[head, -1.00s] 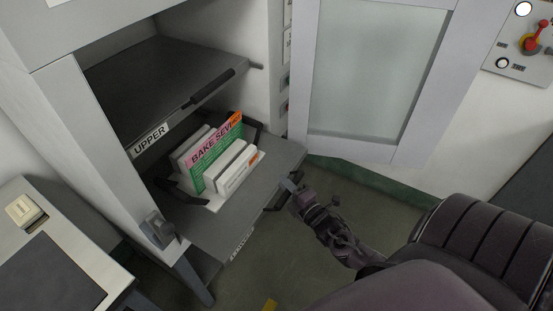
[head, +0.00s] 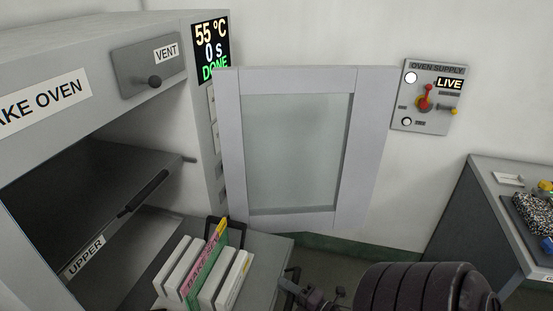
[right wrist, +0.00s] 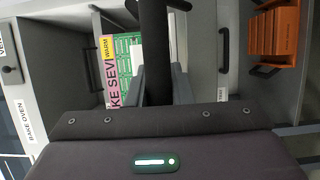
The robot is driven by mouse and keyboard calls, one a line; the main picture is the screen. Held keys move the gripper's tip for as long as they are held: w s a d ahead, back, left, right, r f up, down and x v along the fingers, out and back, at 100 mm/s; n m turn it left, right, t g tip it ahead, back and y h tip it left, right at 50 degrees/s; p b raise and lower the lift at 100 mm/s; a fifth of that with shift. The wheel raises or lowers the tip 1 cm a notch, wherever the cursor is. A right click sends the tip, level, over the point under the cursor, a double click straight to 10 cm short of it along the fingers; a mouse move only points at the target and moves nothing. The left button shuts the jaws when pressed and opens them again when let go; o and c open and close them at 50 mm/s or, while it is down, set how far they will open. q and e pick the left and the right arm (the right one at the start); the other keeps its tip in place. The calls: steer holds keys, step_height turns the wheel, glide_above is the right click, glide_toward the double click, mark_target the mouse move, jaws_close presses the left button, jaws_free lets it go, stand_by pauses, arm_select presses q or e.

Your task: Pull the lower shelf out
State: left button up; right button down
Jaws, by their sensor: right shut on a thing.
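The lower shelf (head: 265,250) is a grey plate standing out of the open oven, below the upper shelf (head: 80,210). It carries a rack of white boards with a pink and green card (head: 205,262), which also shows in the right wrist view (right wrist: 111,62). My right gripper (head: 291,284) is at the shelf's front right edge, shut on the dark handle. In the right wrist view the handle bar (right wrist: 155,50) runs between the fingers. The shelf's front part is cut off by the head view's lower edge. My left gripper is not in view.
The oven's glass door (head: 295,150) stands open behind the shelf. The oven display (head: 211,47) reads 55 °C, 0 s, DONE. A supply panel (head: 433,97) on the wall reads LIVE. A grey bench (head: 500,225) stands at the right. An orange rack (right wrist: 275,35) shows in the right wrist view.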

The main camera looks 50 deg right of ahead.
steer(key=shift+s+d, duration=0.1)
steer(key=shift+s, duration=0.25)
steer(key=c, duration=1.6)
jaws_free()
steer(key=shift+o, duration=0.2)
steer(key=s+b, duration=0.1)
steer(key=s, duration=0.6)
steer(key=shift+s, duration=0.4)
steer(key=shift+f, duration=0.1)
